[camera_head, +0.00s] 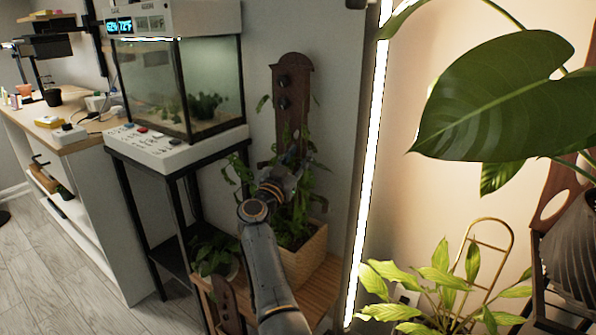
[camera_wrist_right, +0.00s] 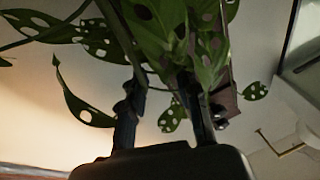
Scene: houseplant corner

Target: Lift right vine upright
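A leafy vine plant (camera_head: 293,232) grows from a square woven pot (camera_head: 305,262) in front of a tall brown wooden board (camera_head: 292,95). Its stems droop on both sides of the board, and my arm hides part of them. My right gripper (camera_head: 298,160) is among the foliage, in front of the lower board. In the right wrist view, the two dark fingers of my right gripper (camera_wrist_right: 163,88) stand apart. Green leaves with holes (camera_wrist_right: 160,30) hang beyond and between the fingertips; I cannot tell whether they touch. My left gripper is not in view.
A glass tank (camera_head: 180,85) stands on a black-legged stand at the left. A bright vertical light strip (camera_head: 368,160) runs close to the plant's right. A large broad leaf (camera_head: 510,98) and a pale-leaved plant (camera_head: 440,280) fill the right side. Grey floor (camera_head: 60,285) is clear at lower left.

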